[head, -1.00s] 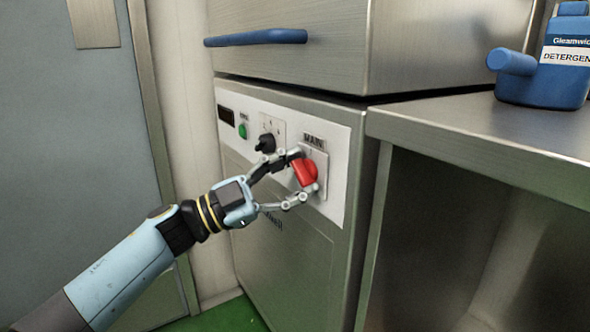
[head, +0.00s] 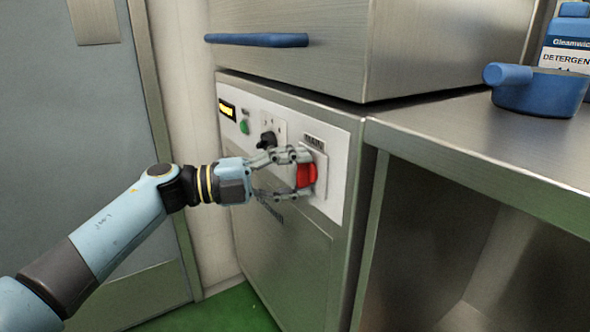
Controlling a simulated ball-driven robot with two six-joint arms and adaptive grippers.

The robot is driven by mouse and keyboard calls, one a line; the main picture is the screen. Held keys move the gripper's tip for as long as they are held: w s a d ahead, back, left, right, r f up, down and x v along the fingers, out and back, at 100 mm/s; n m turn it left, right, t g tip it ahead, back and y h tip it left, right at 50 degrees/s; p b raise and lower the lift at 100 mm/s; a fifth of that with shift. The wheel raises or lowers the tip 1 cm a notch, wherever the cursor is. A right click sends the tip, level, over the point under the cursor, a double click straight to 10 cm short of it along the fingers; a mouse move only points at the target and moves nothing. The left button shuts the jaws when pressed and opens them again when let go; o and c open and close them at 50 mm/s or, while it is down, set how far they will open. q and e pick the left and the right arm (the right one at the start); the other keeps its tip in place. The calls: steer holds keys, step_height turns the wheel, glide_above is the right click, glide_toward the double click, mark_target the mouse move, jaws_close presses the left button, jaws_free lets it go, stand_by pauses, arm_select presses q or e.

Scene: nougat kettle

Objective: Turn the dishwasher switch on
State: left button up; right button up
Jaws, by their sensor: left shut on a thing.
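The dishwasher's white control panel (head: 336,162) faces me on the steel front. The red main switch (head: 307,175) sits at its right end under a label that reads MAIN. My left gripper (head: 303,174) is shut on the red switch, with one finger above it and one below. The switch handle looks close to upright. My right gripper is not in view.
A black knob (head: 267,140) and a green button (head: 244,127) are left of the switch. A blue bar handle (head: 256,40) runs above the panel. A steel counter (head: 450,125) at right carries a blue scoop-like vessel (head: 540,92) and a detergent container (head: 568,50).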

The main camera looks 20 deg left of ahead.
arm_select(q)
steer(key=shift+f+m+g, duration=0.1)
steer(key=shift+m+g, duration=0.2)
steer(key=shift+m, duration=0.1)
stand_by(0.3)
steer(key=o, duration=1.2)
steer(key=shift+c, duration=0.2)
steer(key=shift+s+a, duration=0.1)
steer(key=shift+a, duration=0.05)
steer(key=v, duration=1.1)
steer(key=shift+s+a, duration=0.25)
steer(key=shift+s, duration=0.05)
